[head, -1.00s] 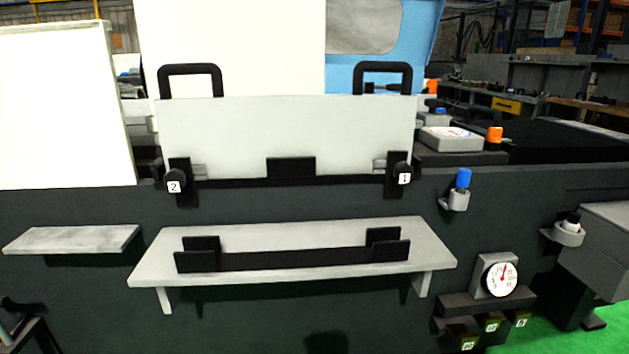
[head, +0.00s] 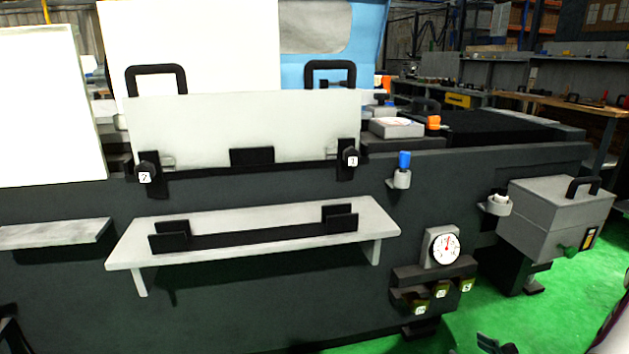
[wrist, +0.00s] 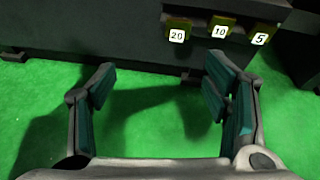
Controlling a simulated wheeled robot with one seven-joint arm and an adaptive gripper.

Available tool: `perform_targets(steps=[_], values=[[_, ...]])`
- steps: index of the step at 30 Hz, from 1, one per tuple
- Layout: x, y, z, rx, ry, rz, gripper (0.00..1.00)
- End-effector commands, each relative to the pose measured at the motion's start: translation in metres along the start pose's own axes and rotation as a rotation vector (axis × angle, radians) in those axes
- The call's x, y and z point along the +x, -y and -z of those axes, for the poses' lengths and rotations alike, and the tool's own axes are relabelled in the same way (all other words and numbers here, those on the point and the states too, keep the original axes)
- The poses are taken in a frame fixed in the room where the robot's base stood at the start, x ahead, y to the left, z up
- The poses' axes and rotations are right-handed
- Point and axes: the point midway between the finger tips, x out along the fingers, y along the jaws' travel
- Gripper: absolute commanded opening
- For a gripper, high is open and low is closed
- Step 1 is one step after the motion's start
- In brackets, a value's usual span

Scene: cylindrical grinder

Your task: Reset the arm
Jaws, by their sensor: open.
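My gripper (wrist: 158,88) is open and empty in the wrist view, its two dark green fingers spread wide over the green floor. In the wrist view, the numbered blocks marked 20, 10 and 5 (wrist: 219,29) sit on the machine's dark front just beyond the fingers, apart from them. In the head view a small dark part at the bottom edge (head: 495,345) looks like my gripper's tip. Most of my arm is out of the head view.
The grinder's dark front (head: 300,290) carries a light shelf (head: 260,250) with a black holder, a dial gauge (head: 444,246), and a blue-capped item (head: 403,162). A grey box (head: 560,215) stands at right. Green floor (head: 560,300) is open at lower right.

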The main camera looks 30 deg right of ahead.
Motion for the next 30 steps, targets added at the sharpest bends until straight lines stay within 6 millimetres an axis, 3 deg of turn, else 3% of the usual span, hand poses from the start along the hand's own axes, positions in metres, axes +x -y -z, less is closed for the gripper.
perform_targets(steps=[8,14,18,21,26,30], values=[[0.016,-0.027,-0.07,-0.154,0.043,-0.159,0.7],[0.026,-0.073,-0.147,-0.338,0.093,-0.354,0.7],[0.025,-0.131,-0.213,-0.523,0.137,-0.554,0.7],[0.015,-0.176,-0.252,-0.656,0.164,-0.697,0.7],[-0.014,-0.248,-0.3,-0.871,0.204,-0.922,0.7],[-0.051,-0.305,-0.328,-1.064,0.229,-1.108,0.7]])
